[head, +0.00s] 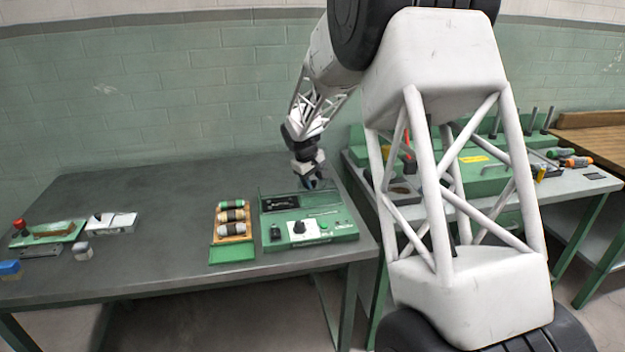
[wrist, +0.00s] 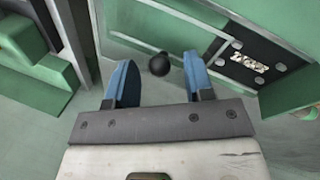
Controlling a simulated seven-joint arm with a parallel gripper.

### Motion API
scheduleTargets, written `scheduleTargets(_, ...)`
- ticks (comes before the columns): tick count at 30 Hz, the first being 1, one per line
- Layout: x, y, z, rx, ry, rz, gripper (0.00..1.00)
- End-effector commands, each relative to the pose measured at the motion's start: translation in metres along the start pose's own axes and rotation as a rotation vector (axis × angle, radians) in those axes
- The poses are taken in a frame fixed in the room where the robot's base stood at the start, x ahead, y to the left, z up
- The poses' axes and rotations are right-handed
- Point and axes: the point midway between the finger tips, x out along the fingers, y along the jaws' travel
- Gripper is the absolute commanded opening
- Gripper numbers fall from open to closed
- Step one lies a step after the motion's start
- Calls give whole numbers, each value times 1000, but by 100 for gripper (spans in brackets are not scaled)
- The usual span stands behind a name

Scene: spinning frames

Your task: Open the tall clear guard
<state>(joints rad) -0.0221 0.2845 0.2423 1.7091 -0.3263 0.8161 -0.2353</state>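In the wrist view my gripper (wrist: 161,82) has its two blue fingers spread apart. A round black knob (wrist: 159,64) shows between them, a little beyond the fingertips; I see no contact. The knob seems to sit by a pale-edged, see-through panel (wrist: 150,45), which may be the clear guard; its outline is hard to make out. In the head view my gripper (head: 311,182) hangs at the back right of a green machine (head: 310,238) with a white dial and a dark recess. The guard cannot be told clearly there.
A wooden tray (head: 233,239) with several spools stands left of the machine. Green and white fixtures (head: 110,222) lie at the far left of the grey table (head: 165,215). A second bench with green equipment (head: 480,178) stands to the right. The table's middle left is clear.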

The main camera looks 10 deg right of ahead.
Motion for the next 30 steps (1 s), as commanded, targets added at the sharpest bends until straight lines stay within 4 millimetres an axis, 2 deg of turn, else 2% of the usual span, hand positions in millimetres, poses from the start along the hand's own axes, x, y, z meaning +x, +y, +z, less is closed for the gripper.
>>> scheduleTargets(11,-9,0,0,0,0,0,48)
scheduleTargets(24,-61,0,0,0,1,1,48)
scheduleTargets(30,-75,0,0,0,0,0,48)
